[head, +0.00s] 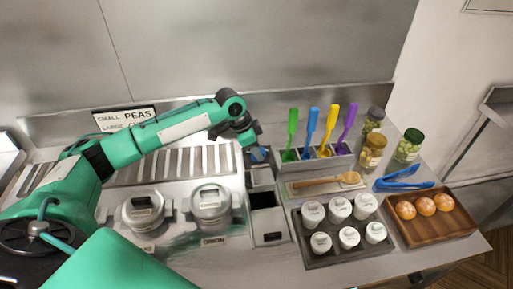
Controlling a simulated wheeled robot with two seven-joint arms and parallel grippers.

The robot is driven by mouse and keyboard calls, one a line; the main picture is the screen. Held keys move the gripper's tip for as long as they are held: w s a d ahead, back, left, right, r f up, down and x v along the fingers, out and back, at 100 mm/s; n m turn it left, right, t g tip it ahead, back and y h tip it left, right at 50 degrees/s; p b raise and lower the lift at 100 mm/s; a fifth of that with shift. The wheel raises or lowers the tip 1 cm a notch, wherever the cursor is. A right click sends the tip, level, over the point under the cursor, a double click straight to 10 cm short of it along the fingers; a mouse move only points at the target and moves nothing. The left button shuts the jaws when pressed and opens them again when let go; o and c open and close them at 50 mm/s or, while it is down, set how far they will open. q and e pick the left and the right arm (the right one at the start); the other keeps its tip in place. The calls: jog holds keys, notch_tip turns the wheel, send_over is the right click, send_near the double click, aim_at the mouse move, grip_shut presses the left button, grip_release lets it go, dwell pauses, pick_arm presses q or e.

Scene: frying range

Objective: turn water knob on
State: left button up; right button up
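A small blue part (258,154), which looks like the water knob, shows at the back of a narrow metal well (271,239) in the counter. My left arm reaches in from the left across the counter. Its dark gripper (252,145) points down at the blue part, close to it or touching it; I cannot tell which. The gripper partly covers the blue part, and its fingertips are too small and hidden to read. My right gripper is not in view.
Right of the well stand a rack with colored-handled utensils (313,160), a wooden spoon (327,182), a tray of white-lidded shakers (302,248), glass jars (372,151), blue tongs (405,184) and a wooden tray (447,229). Two lidded metal pots (211,204) sit to the left.

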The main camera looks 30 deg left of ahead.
pick_arm(q)
jog(key=c, duration=0.3)
